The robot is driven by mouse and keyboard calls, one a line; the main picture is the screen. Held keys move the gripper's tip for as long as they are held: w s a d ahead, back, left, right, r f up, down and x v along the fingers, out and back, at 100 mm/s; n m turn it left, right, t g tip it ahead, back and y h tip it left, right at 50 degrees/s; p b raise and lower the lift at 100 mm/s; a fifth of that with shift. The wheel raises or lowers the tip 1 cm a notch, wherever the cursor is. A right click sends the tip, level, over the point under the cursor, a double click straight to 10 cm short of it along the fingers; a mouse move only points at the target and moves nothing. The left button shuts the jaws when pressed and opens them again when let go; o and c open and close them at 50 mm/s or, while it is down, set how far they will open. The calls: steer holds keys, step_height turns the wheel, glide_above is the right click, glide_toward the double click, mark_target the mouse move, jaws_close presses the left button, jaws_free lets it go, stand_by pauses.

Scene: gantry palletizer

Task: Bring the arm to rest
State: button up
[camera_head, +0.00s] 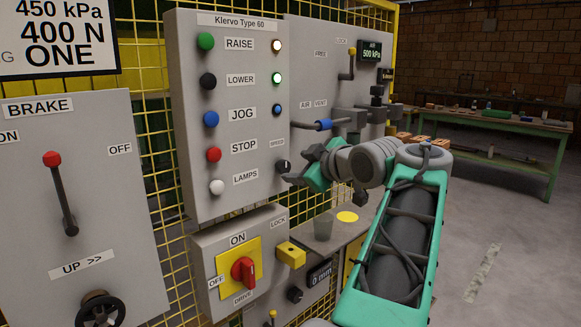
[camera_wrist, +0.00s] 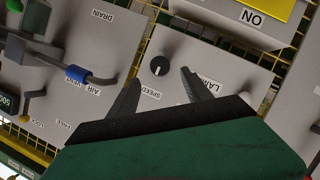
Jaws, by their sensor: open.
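My gripper (camera_head: 297,168) is in front of the right side of the grey Klervo Type 60 button panel (camera_head: 232,195), close to the black SPEED knob (camera_head: 283,166). The green and grey arm reaches in from the lower right. In the wrist view the two dark fingers (camera_wrist: 162,84) are spread apart with nothing between them. The SPEED knob (camera_wrist: 160,65) shows just beyond the fingertips, and the fingers look clear of it. The exact gap to the panel cannot be told.
A blue-handled air valve (camera_head: 323,125) sticks out above my gripper. Open floor (camera_head: 500,235) and a green workbench (camera_head: 500,122) lie to the right.

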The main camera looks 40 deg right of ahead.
steer(key=shift+s+a+r, duration=0.15)
steer(key=shift+s, duration=0.3)
steer(key=w+a+f+m+g+y+p, duration=0.1)
steer(key=w+a+f+p, duration=0.15)
steer(key=a, duration=0.35)
steer(key=w+a+f+m+g+y+p, duration=0.1)
steer(key=w+a+p, duration=0.25)
steer(key=a, duration=0.25)
steer(key=s+a+f+m+g+y+p, duration=0.1)
steer(key=a+f+g+p, duration=0.15)
steer(key=a, duration=0.35)
steer(key=s+a+f+g+p, duration=0.1)
steer(key=s+a+f+p, duration=0.1)
steer(key=a+f+p, duration=0.3)
steer(key=s+a+f+m+g+p, duration=0.2)
steer(key=s+a+f+g, duration=0.3)
steer(key=s+a, duration=0.6)
step_height(320, 180, down, 2)
steer(key=shift+s+f+p, duration=0.1)
steer(key=shift+s+p, duration=0.65)
steer(key=shift+s, duration=0.45)
